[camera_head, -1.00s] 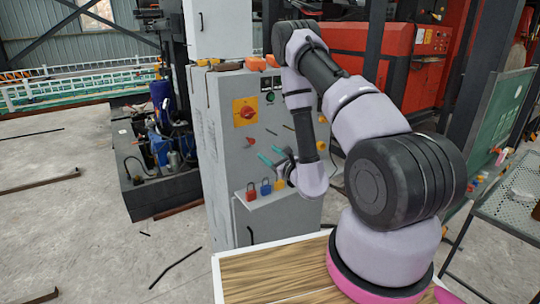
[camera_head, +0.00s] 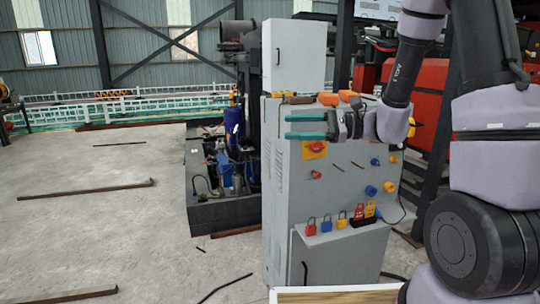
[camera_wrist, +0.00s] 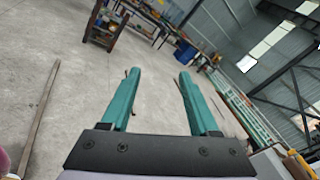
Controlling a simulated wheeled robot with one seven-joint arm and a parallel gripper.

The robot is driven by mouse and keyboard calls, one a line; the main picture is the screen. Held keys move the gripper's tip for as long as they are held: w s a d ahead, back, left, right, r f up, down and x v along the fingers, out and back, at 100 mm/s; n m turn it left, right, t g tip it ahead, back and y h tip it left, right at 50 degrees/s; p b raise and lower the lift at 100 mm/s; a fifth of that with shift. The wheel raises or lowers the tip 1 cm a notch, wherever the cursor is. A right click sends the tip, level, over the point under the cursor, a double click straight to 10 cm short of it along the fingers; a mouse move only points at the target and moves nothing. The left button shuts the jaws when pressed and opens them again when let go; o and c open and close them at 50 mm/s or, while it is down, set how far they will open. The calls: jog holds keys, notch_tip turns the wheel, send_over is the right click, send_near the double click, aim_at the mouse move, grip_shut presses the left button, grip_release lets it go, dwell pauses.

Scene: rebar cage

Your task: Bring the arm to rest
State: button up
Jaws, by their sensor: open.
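My gripper (camera_head: 308,126) is raised in front of the upper part of the grey control cabinet (camera_head: 345,215), its two teal fingers pointing left. In the wrist view my gripper (camera_wrist: 155,80) has its fingers well apart with nothing between them; bare floor and distant workbenches show beyond. My arm bends at the right side of the head view. The gripper partly hides the yellow plate with the red rotary switch (camera_head: 314,149).
Red, blue and yellow padlocks (camera_head: 326,224) and red tags (camera_head: 359,214) sit at the cabinet's small shelf. Orange items (camera_head: 329,98) lie on its top ledge. A machine with a blue cylinder (camera_head: 233,122) stands left. Open floor (camera_head: 110,220) lies further left, with some bars on it.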

jog(key=s+d+r+n+g+h, duration=0.1)
jog(key=s+d+n+h, duration=0.25)
jog(key=s, duration=0.25)
jog(key=s+d+r+n+g+h, duration=0.1)
jog(key=s+d+n+h, duration=0.15)
jog(key=s+h, duration=0.3)
jog(key=d+r+n+t+h, duration=0.1)
jog(key=d+r+t+h, duration=0.2)
jog(key=d, duration=0.3)
jog(key=s+d+r+n+t+h, duration=0.1)
jog(key=d+r+t+h, duration=0.2)
jog(key=d, duration=0.3)
jog(key=shift+s+r+n+t, duration=0.25)
jog(key=shift+r+t, duration=0.2)
jog(key=shift+t, duration=0.35)
